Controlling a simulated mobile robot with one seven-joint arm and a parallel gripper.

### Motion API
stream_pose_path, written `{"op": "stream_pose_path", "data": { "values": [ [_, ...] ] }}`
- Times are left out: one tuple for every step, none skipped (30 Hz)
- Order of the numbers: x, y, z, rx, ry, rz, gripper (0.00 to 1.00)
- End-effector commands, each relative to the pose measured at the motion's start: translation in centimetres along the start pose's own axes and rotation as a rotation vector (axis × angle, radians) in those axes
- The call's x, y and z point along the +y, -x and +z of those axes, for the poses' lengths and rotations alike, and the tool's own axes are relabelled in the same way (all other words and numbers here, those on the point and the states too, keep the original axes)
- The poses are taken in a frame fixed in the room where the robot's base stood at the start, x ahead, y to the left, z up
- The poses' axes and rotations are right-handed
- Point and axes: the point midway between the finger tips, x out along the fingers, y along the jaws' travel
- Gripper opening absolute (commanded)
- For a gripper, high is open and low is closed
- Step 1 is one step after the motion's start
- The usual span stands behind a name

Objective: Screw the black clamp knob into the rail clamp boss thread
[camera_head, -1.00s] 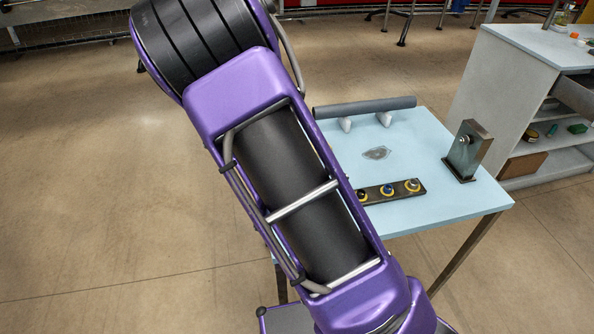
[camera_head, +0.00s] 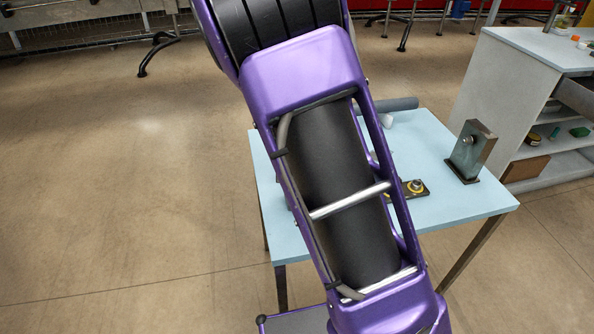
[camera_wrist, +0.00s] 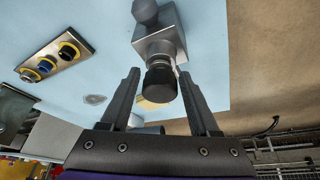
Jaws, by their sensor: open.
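The black clamp knob (camera_wrist: 159,82) shows in the wrist view at the face of a grey block, the rail clamp (camera_wrist: 160,42), with a rounded grey end at its top. The knob sits against the boss side; I cannot tell how far it is in the thread. My gripper (camera_wrist: 160,75) is open, with one finger on each side of the knob and gaps visible between. In the head view my arm hides the gripper, knob and clamp.
A metal bracket (camera_head: 473,150) stands at the table's right. A grey tube (camera_head: 398,104) lies at the back. A white cabinet (camera_head: 490,90) is further right.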

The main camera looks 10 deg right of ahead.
Motion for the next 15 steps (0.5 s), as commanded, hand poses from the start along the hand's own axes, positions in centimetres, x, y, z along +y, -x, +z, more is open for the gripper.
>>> {"op": "stream_pose_path", "data": {
  "values": [
    [0.03,-0.08,0.01,0.000,0.004,-0.002,0.62],
    [0.07,-0.19,0.02,0.000,0.013,-0.007,0.62],
    [0.07,-0.34,0.06,0.000,0.034,-0.018,0.62],
    [0.07,-0.42,0.08,0.001,0.055,-0.028,0.62],
    [0.08,-0.41,0.04,0.002,0.074,-0.037,0.62],
    [0.06,-0.39,0.06,0.000,0.097,-0.045,0.62],
    [0.06,-0.33,0.04,0.000,0.113,-0.050,0.62],
    [0.00,-0.23,0.04,0.000,0.124,-0.055,0.62],
    [-0.02,-0.12,0.02,0.000,0.135,-0.057,0.62],
    [-0.02,-0.05,0.00,0.000,0.138,-0.058,0.62],
    [-0.03,0.00,-0.01,0.000,0.139,-0.058,0.62],
    [-0.04,0.03,-0.01,0.000,0.138,-0.057,0.62],
    [-0.04,0.03,-0.01,0.000,0.138,-0.057,0.62],
    [-0.04,0.02,-0.01,0.000,0.138,-0.057,0.62],
    [-0.04,0.02,-0.01,0.000,0.138,-0.057,0.62]
  ]
}}
